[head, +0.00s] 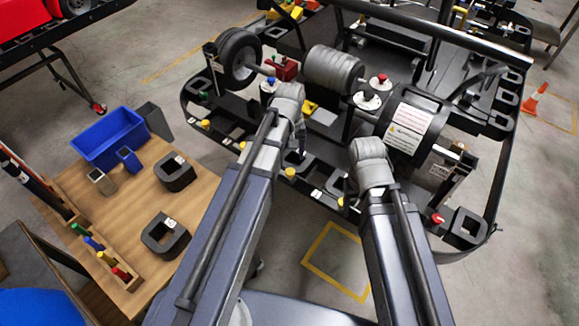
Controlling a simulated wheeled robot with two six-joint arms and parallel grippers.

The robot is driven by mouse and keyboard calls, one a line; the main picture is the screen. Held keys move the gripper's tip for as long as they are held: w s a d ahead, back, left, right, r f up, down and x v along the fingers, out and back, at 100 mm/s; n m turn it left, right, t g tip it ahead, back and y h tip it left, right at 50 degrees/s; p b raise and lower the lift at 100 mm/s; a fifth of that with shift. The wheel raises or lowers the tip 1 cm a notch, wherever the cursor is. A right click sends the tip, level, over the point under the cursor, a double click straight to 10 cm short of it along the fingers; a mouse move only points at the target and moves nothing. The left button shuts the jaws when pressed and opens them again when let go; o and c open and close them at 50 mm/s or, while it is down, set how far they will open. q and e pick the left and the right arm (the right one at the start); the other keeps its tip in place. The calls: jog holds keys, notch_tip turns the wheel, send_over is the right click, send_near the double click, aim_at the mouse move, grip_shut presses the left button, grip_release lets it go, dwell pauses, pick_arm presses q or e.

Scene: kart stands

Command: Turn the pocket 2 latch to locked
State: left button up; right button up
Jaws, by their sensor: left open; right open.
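The kart stand (190,112) carries a row of dark pockets along its near edge with small coloured latch knobs. Yellow knobs show at the left (205,124), near the middle (290,172) and further right (341,202). A red knob (438,218) is at the right end. The pocket numbers are too small to read, so I cannot tell which latch is pocket 2's. My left gripper (297,154) is open above the near edge, close to the middle yellow knob; contact is unclear. My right gripper (352,184) is open near the right yellow knob, mostly hidden by its wrist.
A wooden table (205,205) at left holds a blue bin (108,138), two dark blocks (166,236) and several coloured-handled tools. A wheel (239,57), a grey coil (333,70) and a dark motor (407,125) stand on the kart. An orange cone (533,103) is at right.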

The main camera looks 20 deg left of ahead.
aim_at(290, 171)
pick_arm(q)
jog(key=shift+f+b, duration=3.75)
jog(key=shift+f, duration=0.15)
grip_shut()
